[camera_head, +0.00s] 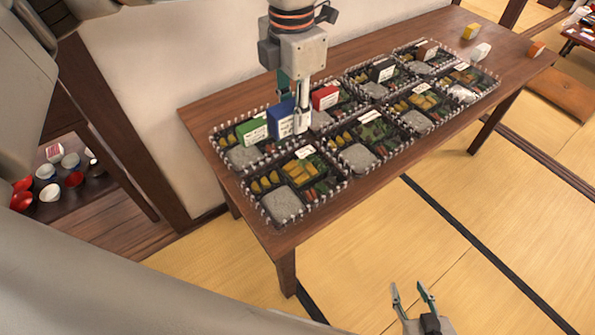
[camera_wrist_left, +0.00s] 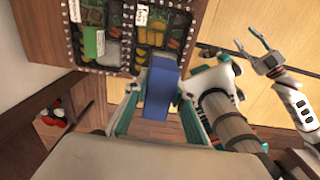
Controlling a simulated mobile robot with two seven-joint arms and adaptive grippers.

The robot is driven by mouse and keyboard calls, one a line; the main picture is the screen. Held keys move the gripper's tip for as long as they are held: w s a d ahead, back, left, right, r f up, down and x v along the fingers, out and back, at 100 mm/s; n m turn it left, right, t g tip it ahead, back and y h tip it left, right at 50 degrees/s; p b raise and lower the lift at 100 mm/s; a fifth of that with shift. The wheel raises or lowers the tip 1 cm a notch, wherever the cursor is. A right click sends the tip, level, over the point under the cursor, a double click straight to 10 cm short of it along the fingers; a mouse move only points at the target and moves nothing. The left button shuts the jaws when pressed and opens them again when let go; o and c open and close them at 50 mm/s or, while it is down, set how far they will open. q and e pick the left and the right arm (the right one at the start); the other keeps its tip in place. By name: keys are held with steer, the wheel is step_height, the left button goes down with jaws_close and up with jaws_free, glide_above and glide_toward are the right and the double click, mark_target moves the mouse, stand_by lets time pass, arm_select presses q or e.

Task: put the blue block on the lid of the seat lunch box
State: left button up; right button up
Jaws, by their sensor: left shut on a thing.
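My left gripper (camera_head: 293,108) is shut on the blue block (camera_head: 281,119), over the back row of lunch boxes near the table's left end. The blue block also shows between the fingers in the left wrist view (camera_wrist_left: 160,90). I cannot tell whether it touches a lid. Several lunch boxes stand in two rows; a front-left one (camera_head: 290,187) is clear of blocks. A green block (camera_head: 252,131) and a red block (camera_head: 325,97) stand on back-row boxes either side of the blue block. I cannot tell which is the seat lunch box. My right gripper (camera_head: 414,299) is open and empty, low in front of the table.
A black block (camera_head: 381,70) and a brown block (camera_head: 427,51) stand on boxes farther right. Yellow (camera_head: 471,32), white (camera_head: 481,51) and orange (camera_head: 536,48) blocks stand at the wooden table's (camera_head: 205,108) far end. A shelf with bowls (camera_head: 72,178) is at left.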

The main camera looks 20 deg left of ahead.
arm_select(q)
glide_above(294, 184)
step_height(294, 184, down, 16)
steer(key=shift+r, duration=0.1)
steer(key=shift+f, duration=2)
steer(key=shift+f, duration=0.1)
steer(key=o, duration=1.1)
step_height(294, 184, up, 12)
